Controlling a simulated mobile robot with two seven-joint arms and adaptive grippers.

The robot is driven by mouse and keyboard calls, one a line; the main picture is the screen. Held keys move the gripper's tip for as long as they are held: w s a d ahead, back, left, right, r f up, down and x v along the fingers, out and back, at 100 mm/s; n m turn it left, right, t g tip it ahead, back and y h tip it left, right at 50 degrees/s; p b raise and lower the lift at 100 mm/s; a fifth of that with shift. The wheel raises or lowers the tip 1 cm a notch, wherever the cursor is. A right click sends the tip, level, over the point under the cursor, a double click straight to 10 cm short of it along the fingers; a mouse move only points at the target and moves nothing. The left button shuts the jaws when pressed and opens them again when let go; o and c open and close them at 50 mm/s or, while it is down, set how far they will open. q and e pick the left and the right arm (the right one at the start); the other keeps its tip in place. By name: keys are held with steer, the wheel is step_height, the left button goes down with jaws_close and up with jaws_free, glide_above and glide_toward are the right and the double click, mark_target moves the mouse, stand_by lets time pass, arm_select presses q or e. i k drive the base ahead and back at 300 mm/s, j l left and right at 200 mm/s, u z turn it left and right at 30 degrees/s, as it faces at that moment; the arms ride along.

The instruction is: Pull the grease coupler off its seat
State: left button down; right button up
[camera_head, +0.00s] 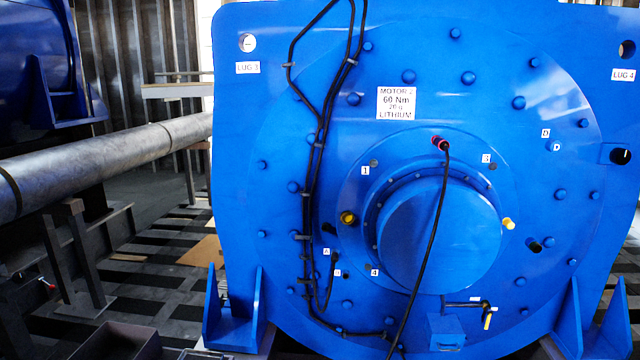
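A red and black fitting (440,143), which looks like the grease coupler, sits on the blue motor's end face (540,120), above the round central hub (440,235). A black hose (432,240) hangs from it, passes in front of the hub and runs down out of the picture. Whether it is fully seated cannot be made out at this size. Neither of my grippers shows in the head view.
A yellow-ringed port (348,218), a yellow fitting (508,223) and a black knob (535,246) stand out from the face. Black cables (312,180) run down its left side. A valve handle (487,312) and a small blue box (446,332) are low down. A thick pipe (110,160) crosses at left.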

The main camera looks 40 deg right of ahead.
mark_target(439, 142)
steer(key=i+z, duration=0.15)
steer(key=z, duration=0.25)
steer(key=i+z, duration=0.15)
steer(key=z, duration=0.3)
